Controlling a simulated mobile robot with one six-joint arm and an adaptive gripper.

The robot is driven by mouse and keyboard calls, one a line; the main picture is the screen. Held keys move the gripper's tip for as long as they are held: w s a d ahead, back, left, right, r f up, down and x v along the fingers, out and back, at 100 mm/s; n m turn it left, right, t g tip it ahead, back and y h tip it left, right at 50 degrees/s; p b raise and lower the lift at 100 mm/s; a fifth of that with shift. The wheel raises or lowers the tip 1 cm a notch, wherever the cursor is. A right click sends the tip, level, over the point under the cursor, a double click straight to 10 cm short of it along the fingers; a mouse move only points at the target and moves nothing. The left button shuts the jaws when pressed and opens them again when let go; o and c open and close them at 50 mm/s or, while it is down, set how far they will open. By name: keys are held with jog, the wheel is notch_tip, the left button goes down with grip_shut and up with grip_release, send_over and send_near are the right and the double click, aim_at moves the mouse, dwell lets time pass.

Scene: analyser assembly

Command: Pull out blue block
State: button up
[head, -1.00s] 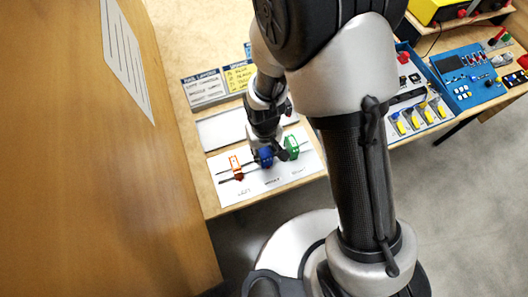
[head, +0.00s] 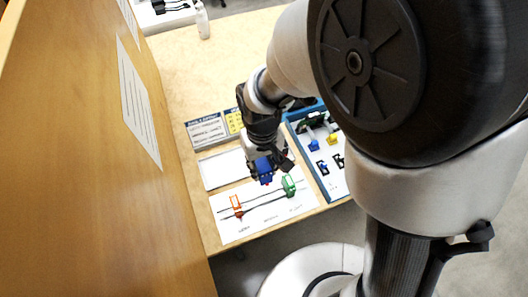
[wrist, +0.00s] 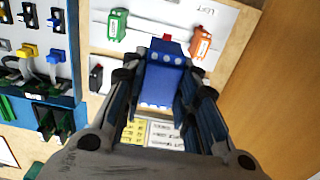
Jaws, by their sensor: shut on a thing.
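My gripper (head: 262,154) is shut on the blue block (head: 264,171). In the wrist view the blue block (wrist: 163,82) sits between the fingers (wrist: 164,86), with a small red piece showing at its far end. In the head view the block appears above and behind the dark rails on the white sheet (head: 240,233), apart from them. The green block (head: 289,186) stays on the rails to the right, and the orange block (head: 236,206) to the left. The wrist view also shows the green block (wrist: 118,25) and orange block (wrist: 201,41).
A blue-edged tray (head: 323,172) with small blue, yellow and black parts lies to the right. Label cards (head: 207,130) and a blank white panel (head: 221,170) lie behind the sheet. A tall wooden panel (head: 70,190) stands at the left. The far tabletop is mostly clear.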

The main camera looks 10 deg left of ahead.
jog(key=o, duration=0.6)
jog(key=c, duration=0.5)
jog(key=shift+c, duration=0.2)
